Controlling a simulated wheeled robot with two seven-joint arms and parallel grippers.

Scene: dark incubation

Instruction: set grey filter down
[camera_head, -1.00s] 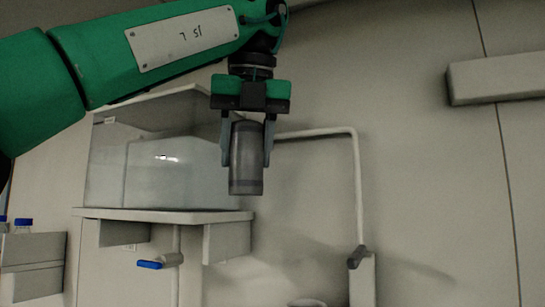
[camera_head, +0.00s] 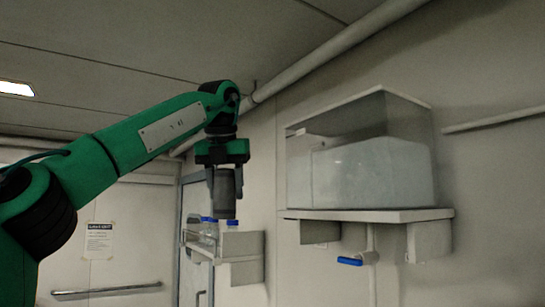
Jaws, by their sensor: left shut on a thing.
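The grey filter (camera_head: 225,194) is a dark grey cylinder with a band near its lower end. It hangs upright between the fingers of my left gripper (camera_head: 225,180), which is shut on it. The filter is in the air, and in the picture its lower end overlaps the blue-capped bottles behind it. I cannot tell how far it is from them. My right gripper is not in view.
A clear tank (camera_head: 360,165) stands on a wall shelf (camera_head: 375,215) at the right, with a blue-handled tap (camera_head: 350,261) below. Blue-capped bottles (camera_head: 208,230) stand by a pale wall box (camera_head: 241,244). A door, a notice (camera_head: 98,241) and a rail (camera_head: 107,291) show at the left.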

